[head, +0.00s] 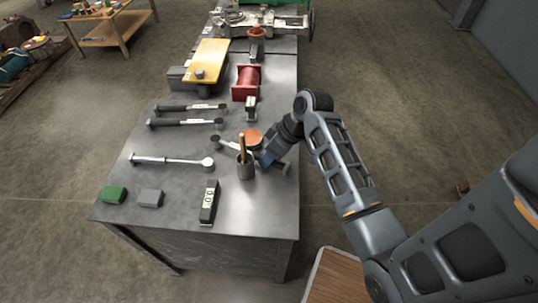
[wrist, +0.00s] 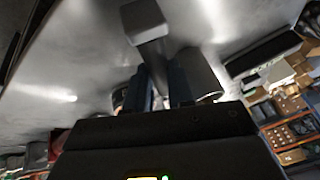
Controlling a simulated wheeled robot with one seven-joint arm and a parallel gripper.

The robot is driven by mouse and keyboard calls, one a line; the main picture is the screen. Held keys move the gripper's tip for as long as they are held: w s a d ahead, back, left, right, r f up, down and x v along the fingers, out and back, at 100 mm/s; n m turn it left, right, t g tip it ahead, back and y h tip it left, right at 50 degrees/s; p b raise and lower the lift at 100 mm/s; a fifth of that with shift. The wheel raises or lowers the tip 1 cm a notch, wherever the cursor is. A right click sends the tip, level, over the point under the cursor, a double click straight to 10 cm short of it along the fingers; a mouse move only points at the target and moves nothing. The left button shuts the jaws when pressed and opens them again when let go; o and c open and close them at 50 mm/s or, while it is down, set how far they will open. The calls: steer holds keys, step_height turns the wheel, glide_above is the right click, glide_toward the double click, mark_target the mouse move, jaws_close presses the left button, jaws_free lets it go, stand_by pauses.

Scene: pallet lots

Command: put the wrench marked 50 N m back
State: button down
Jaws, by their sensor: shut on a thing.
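My gripper (head: 266,158) is low over the right side of the grey bench (head: 185,185), shut on a dark torque wrench (head: 230,147) with a pale label. The wrench's ends show on both sides of a dark cup. In the wrist view my fingers (wrist: 164,88) close on its dark shaft, with a blocky end (wrist: 143,18) beyond them. Its marking is not legible. Two dark wrenches (head: 190,108) (head: 185,123) lie parallel at the left, and a silver wrench (head: 172,160) lies nearer. Their markings cannot be read.
The dark cup (head: 246,170) with a wooden handle stands beside my gripper. An orange disc (head: 253,135) is just behind. A black labelled block (head: 209,203), a green block (head: 115,194) and a grey block (head: 150,198) sit near the front. A red spool (head: 246,82) stands farther back.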

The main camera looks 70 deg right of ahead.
steer(key=shift+f, duration=0.45)
steer(key=c, duration=0.9)
jaws_free()
steer(key=shift+f, duration=0.1)
steer(key=v, duration=0.8)
